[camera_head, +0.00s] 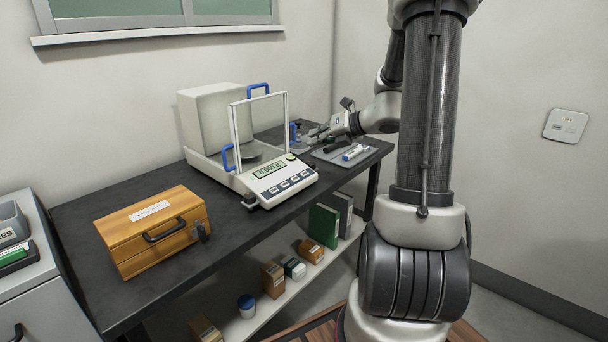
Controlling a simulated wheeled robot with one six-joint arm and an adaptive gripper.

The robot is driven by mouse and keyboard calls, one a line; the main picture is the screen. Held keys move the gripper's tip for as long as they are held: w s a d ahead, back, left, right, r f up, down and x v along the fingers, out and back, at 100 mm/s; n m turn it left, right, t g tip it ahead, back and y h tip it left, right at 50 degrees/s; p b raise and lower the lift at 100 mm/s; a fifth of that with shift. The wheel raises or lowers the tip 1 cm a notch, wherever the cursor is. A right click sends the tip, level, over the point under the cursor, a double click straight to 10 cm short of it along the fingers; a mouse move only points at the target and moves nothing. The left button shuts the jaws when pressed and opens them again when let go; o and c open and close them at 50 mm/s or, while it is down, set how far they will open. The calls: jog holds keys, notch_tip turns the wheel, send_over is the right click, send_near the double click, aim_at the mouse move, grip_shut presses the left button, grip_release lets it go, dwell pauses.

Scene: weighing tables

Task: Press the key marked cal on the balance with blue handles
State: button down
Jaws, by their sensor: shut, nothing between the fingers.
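The balance with blue handles (212,133) stands on the dark table, with a glass draft shield and a round pan. Its blue handles show at the top, the left side and the right side. Its sloped front panel has a display (269,171) reading about 0.000 g and a row of several keys (285,187). The key labels are too small to read, so I cannot tell which is cal. My gripper (313,135) is shut and empty, to the right of the balance, behind and above the front panel's right end. It is apart from the keys.
A grey tray (372,152) with a few small tools lies right of the balance. A wooden box (157,238) with a black handle sits on the table (86,221) at left. Boxes and binders fill the lower shelf (262,318). The space above the keys is clear.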

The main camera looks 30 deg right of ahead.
aim_at(304, 174)
jog(key=shift+w+a+f, duration=0.15)
jog(key=shift+w+f, duration=0.25)
jog(key=shift+f, duration=1)
jog(key=shift+w+a+f, duration=0.15)
jog(key=shift+w+f, duration=0.25)
jog(key=shift+f, duration=1)
jog(key=shift+w+a+f, duration=0.15)
jog(key=shift+w+f, duration=0.25)
jog(key=shift+f, duration=1)
jog(key=shift+f, duration=0.1)
jog(key=shift+w+f, duration=0.1)
jog(key=shift+f, duration=0.2)
jog(key=shift+w+f, duration=0.1)
jog(key=shift+f, duration=0.25)
jog(key=shift+r, duration=0.2)
jog(key=shift+s+r, duration=0.2)
jog(key=shift+r, duration=0.35)
